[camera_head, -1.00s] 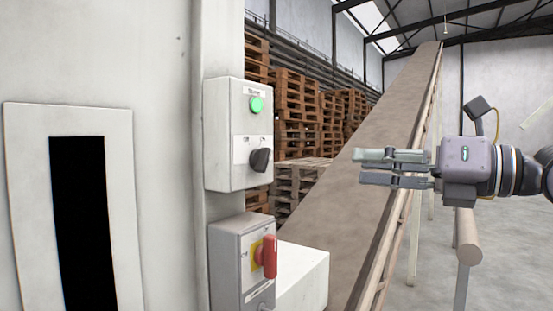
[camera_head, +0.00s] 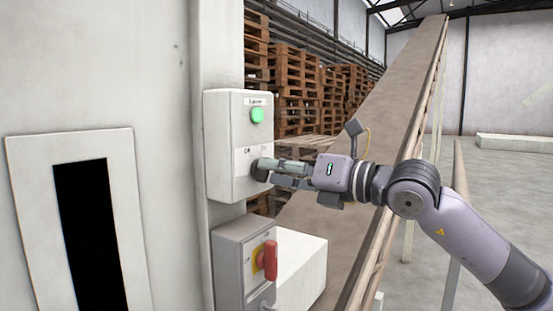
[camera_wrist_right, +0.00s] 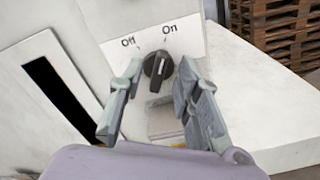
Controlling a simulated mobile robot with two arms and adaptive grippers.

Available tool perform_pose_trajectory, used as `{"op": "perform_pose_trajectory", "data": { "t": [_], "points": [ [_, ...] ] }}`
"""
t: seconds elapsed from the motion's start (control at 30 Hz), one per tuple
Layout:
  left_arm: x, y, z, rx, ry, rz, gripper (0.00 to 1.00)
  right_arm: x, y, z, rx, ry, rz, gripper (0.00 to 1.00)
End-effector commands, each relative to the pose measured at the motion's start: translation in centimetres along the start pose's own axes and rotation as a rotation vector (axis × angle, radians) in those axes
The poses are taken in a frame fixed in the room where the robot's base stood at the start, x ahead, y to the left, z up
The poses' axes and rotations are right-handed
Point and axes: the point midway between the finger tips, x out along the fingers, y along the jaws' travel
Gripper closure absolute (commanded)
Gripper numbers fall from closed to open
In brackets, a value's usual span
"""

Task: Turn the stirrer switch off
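The stirrer switch is a black rotary knob (camera_wrist_right: 157,67) on a pale control box (camera_head: 236,110), below a lit green lamp (camera_head: 257,115). In the right wrist view, "Off" is printed at its upper left and "On" at its upper right. The knob's grip leans toward "On". My right gripper (camera_head: 264,170) is at the knob, its fingertips partly hiding it in the head view. In the right wrist view, the open fingers (camera_wrist_right: 155,100) stand on either side of the knob, with visible gaps. Contact is not clear. My left gripper is out of view.
A grey box with a red handle (camera_head: 270,260) on a yellow plate sits just below the control box. A white block (camera_head: 302,270) juts out beside it. An inclined conveyor (camera_head: 385,130) runs behind my right arm. Pallets (camera_head: 297,100) are stacked behind.

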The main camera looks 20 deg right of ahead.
Motion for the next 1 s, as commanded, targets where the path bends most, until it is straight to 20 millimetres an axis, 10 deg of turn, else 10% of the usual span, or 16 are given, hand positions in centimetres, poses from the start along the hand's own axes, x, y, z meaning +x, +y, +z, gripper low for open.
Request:
{"op": "perform_pose_trajectory", "data": {
  "t": [0.37,1.0],
  "points": [
    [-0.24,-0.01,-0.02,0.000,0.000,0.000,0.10,0.62,0.00,-0.06,0.000,0.000,0.000,0.69],
    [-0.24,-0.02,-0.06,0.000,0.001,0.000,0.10,0.59,-0.04,-0.06,0.000,0.001,-0.001,1.00]
  ]
}}
